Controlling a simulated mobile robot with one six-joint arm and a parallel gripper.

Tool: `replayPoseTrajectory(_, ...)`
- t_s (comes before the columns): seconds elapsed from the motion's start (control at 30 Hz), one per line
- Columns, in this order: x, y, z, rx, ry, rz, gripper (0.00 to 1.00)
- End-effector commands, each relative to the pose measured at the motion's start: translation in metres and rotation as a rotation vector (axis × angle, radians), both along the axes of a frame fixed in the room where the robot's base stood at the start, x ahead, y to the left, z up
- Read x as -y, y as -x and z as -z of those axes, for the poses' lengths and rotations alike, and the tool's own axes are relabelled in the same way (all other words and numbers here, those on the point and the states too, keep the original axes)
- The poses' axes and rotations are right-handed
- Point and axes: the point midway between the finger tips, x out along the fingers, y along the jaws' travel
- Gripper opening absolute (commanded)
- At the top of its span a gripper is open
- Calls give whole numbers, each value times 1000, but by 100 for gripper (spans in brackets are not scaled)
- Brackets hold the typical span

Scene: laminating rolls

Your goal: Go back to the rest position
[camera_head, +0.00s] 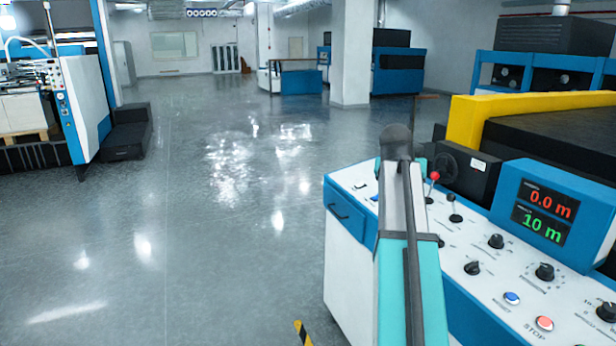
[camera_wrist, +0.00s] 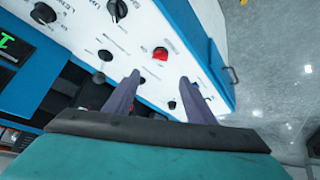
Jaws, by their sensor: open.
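My gripper (camera_wrist: 160,92) is open in the wrist view, with two grey-purple fingers apart and nothing between them. It is over the white control panel (camera_wrist: 180,45), and a red knob (camera_wrist: 160,53) shows just beyond the fingertips. In the head view my teal and grey arm stretches over the left part of the control panel (camera_head: 480,270). I cannot make out the fingers there. A red-topped lever (camera_head: 434,177) stands close to the right of my arm.
The panel carries several black knobs (camera_head: 545,271), a blue button (camera_head: 512,298) and a red button (camera_head: 544,323). A blue display box (camera_head: 590,225) reads 0.0 m and 10 m. A yellow guard (camera_head: 480,120) rises behind. The grey floor (camera_head: 220,230) to the left is clear.

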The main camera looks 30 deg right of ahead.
Motion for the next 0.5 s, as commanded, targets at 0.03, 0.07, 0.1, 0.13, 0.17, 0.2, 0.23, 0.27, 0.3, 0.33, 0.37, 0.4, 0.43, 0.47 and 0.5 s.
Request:
replayPoseTrajectory(0.03,0,0,0,0,0,0,50)
replayPoseTrajectory(0.07,-1,-1,0,0,0,-1,50)
replayPoseTrajectory(0.1,-2,-2,0,0,0,-5,50)
replayPoseTrajectory(0.13,-4,-4,0,0,0,-8,50)
replayPoseTrajectory(0.17,-6,-6,1,0,0,-11,50)
replayPoseTrajectory(0.2,-10,-9,4,-3,-3,-19,50)
replayPoseTrajectory(0.23,-14,-13,8,-8,-6,-26,50)
replayPoseTrajectory(0.27,-17,-16,13,-15,-11,-32,50)
replayPoseTrajectory(0.3,-22,-21,21,-23,-16,-41,50)
replayPoseTrajectory(0.33,-26,-25,28,-31,-21,-48,50)
replayPoseTrajectory(0.37,-29,-28,35,-40,-27,-55,50)
replayPoseTrajectory(0.4,-35,-34,46,-51,-35,-65,50)
replayPoseTrajectory(0.43,-39,-38,54,-61,-41,-74,50)
replayPoseTrajectory(0.47,-44,-41,64,-72,-47,-81,50)
replayPoseTrajectory(0.5,-50,-46,76,-86,-56,-92,50)
